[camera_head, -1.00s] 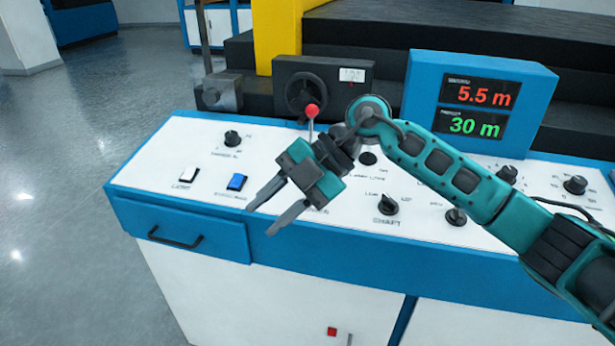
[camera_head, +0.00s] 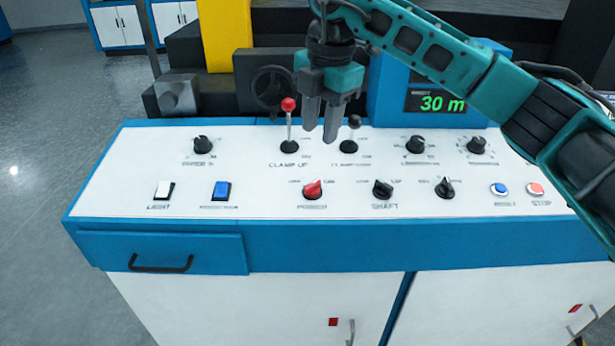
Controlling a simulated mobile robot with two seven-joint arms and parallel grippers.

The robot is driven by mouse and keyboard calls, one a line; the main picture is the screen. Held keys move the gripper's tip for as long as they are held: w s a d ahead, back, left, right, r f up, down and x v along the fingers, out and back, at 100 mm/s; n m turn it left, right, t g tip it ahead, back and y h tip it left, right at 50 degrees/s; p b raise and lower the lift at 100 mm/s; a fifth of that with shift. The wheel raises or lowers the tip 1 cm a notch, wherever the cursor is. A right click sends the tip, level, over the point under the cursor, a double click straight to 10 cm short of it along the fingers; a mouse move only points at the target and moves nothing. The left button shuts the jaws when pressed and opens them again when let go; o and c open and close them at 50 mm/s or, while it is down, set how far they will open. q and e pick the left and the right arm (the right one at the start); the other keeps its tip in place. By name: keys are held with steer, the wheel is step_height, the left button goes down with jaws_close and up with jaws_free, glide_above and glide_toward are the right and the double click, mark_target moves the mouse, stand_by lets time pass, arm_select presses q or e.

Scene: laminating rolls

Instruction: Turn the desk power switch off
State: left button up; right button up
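The desk's control panel (camera_head: 255,180) is white with a blue edge. A red rotary knob (camera_head: 312,189) sits in its front row, above a blurred label that seems to read POWER. Its exact pointer setting is too small to tell. My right gripper (camera_head: 321,134) hangs fingers down above and behind the red knob, between two levers. Its two grey fingers are apart with a gap between them and hold nothing. It does not touch the red knob. My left gripper is not in view.
A red-tipped lever (camera_head: 289,120) and a black-tipped lever (camera_head: 353,130) stand close to the fingers. A black SHAFT knob (camera_head: 383,189) is right of the red knob. A white switch (camera_head: 164,190) and a blue switch (camera_head: 221,190) lie left. The panel's front strip is clear.

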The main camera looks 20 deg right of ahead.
mark_target(313, 183)
steer(key=f, duration=0.4)
steer(key=w+f, duration=0.1)
steer(key=f, duration=0.7)
steer(key=shift+w+a+f, duration=0.15)
steer(key=shift+a+f, duration=0.15)
steer(key=shift+a, duration=0.05)
steer(key=shift+c, duration=0.5)
jaws_close()
